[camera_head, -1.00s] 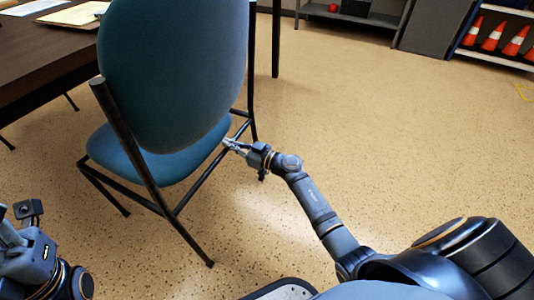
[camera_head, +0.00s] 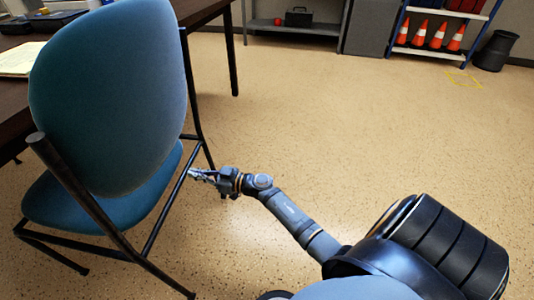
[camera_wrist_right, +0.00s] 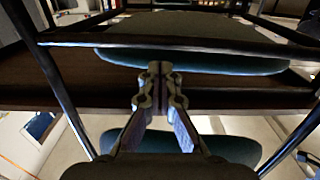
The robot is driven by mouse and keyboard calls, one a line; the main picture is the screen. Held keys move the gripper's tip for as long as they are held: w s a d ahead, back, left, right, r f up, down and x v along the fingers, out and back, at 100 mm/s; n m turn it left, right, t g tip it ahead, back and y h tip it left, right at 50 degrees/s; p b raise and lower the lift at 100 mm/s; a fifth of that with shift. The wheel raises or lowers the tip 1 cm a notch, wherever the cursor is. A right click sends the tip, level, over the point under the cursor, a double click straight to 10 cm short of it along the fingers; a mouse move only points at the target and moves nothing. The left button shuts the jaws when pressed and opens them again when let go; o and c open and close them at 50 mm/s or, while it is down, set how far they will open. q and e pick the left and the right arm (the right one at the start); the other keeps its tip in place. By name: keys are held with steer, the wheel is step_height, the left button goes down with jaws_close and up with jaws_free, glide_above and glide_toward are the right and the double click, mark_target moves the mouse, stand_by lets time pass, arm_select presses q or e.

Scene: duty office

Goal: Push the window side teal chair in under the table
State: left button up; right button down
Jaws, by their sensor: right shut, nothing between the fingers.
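The teal chair (camera_head: 112,100) stands upright at the left of the head view, its oval back toward me and its dark metal frame around it. Its seat (camera_head: 105,200) points toward the dark table (camera_head: 195,12) at the upper left. My right gripper (camera_head: 192,174) is shut and empty, at the chair's right side near the side bar of the frame. In the right wrist view the shut fingers (camera_wrist_right: 160,68) are in front of dark chair bars and teal padding (camera_wrist_right: 190,62). I cannot tell whether they touch the frame. My left gripper is out of view.
Orange cones (camera_head: 436,36) stand on a shelf at the back right, next to a dark bin (camera_head: 496,50). A grey shelf (camera_head: 297,26) stands at the back wall. The speckled floor (camera_head: 350,120) to the right of the chair is clear. Papers (camera_head: 18,60) lie on the table.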

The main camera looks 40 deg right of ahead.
steer(key=p+v, duration=0.2)
steer(key=v, duration=0.4)
steer(key=shift+s+d, duration=0.25)
steer(key=shift+s, duration=0.05)
